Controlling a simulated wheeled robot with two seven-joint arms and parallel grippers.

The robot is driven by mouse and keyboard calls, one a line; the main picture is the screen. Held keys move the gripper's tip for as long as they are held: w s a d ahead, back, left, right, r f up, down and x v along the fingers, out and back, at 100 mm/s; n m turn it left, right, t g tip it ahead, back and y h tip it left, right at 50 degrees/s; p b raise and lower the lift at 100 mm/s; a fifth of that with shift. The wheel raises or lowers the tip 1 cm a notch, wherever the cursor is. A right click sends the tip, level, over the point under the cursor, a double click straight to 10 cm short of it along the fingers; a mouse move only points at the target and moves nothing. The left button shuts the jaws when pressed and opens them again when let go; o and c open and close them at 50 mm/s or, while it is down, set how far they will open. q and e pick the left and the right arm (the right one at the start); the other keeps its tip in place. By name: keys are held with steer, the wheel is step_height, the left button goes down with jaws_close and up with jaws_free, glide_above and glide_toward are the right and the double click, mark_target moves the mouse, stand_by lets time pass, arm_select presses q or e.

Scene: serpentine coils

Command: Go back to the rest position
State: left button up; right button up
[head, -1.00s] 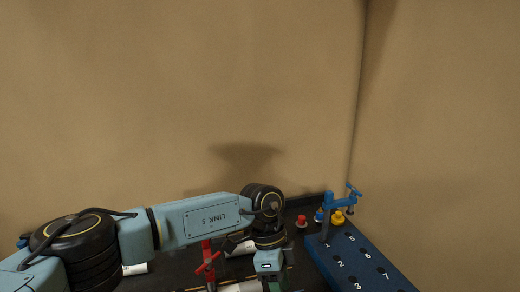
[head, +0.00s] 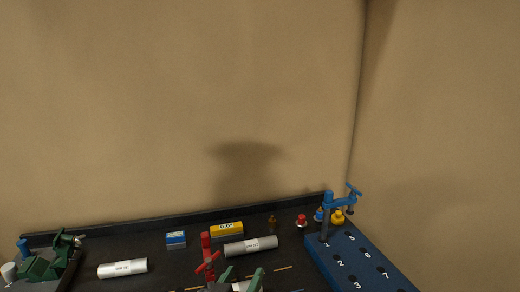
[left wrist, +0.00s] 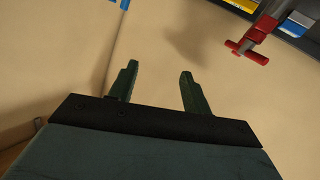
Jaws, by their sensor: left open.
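My left gripper (head: 243,276) shows in the head view only as two green fingertips at the bottom edge, near the middle. It is open. In the left wrist view the two green fingers (left wrist: 157,78) stand apart with nothing between them, against the tan wall. The rest of the left arm is out of the head view. My right gripper is in neither view.
A red clamp (head: 207,262) stands just left of the fingertips. A grey cylinder (head: 250,246) and a white cylinder (head: 122,268) lie on the dark bench. A blue numbered block (head: 350,262) with a blue clamp (head: 341,202) is at right, a green device (head: 45,266) at left.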

arm_select(q)
steer(key=s+a+f+g+y, duration=0.4)
steer(key=s+a+f+g, duration=0.2)
steer(key=s+a+f, duration=0.5)
steer(key=s+a+f+m+g+y, duration=0.1)
steer(key=s+a+f+g, duration=0.25)
steer(key=s, duration=0.35)
steer(key=s+a+f+g, duration=0.2)
steer(key=s+a+g, duration=0.15)
steer(key=s, duration=0.45)
step_height(320, 180, down, 28)
steer(key=s+f+b, duration=0.1)
steer(key=b, duration=0.3)
steer(key=s+a+f+g+b, duration=0.2)
steer(key=s+a+f+b, duration=0.1)
steer(key=s+f, duration=1.3)
step_height(320, 180, down, 3)
steer(key=shift+s+r+m+b, duration=0.15)
steer(key=shift+s+m+b, duration=0.2)
steer(key=shift+b, duration=0.35)
steer(key=shift+a, duration=0.1)
